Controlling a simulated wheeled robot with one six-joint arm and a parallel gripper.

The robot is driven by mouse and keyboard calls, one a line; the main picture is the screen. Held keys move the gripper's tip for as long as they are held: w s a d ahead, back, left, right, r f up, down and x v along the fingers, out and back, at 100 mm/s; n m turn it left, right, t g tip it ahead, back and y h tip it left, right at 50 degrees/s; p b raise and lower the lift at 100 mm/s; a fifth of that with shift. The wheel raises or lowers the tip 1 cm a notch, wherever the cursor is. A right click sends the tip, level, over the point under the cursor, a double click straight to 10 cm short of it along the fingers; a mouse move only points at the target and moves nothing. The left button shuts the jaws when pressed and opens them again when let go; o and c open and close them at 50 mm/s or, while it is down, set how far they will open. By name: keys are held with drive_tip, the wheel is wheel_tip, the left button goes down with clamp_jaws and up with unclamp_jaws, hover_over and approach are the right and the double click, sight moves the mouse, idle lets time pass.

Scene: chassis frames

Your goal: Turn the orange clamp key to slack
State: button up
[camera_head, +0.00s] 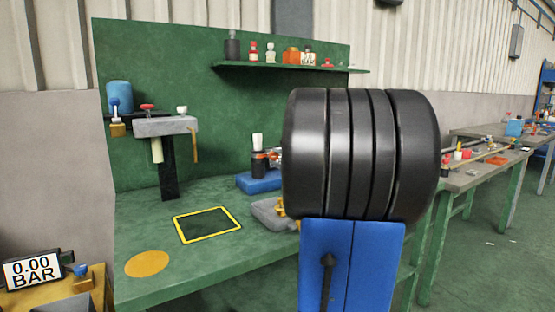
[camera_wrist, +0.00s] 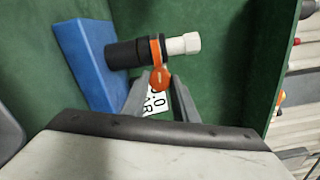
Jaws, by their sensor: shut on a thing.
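The orange clamp key (camera_wrist: 159,79) shows in the wrist view as a rounded tab on an orange band. The band rings a fitting with a black body (camera_wrist: 124,55) and a white end (camera_wrist: 183,44). My gripper (camera_wrist: 158,88) is shut on the key, with a grey finger on each side of it. In the head view the fitting (camera_head: 258,163) stands upright on a blue block (camera_head: 258,183), with its white end up. My own arm hides most of the gripper and the right side of the fitting there.
A display (camera_head: 33,272) reads 0.00 BAR at lower left; a partly covered BAR label (camera_wrist: 156,103) shows behind my fingers. The green bench has a yellow-outlined square (camera_head: 208,224) and an orange disc (camera_head: 147,264). A grey-topped stand (camera_head: 165,126) is at left.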

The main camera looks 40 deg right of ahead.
drive_tip(key=n, duration=0.4)
drive_tip(key=shift+n, duration=0.3)
drive_tip(key=n, duration=0.4)
drive_tip(key=shift+f+n, duration=0.1)
drive_tip(key=shift+n, duration=0.2)
drive_tip(key=o, duration=1.1)
drive_tip(key=shift+c, duration=0.2)
drive_tip(key=v, duration=1.7)
drive_tip(key=shift+s+a, duration=0.15)
drive_tip(key=shift+a, duration=0.05)
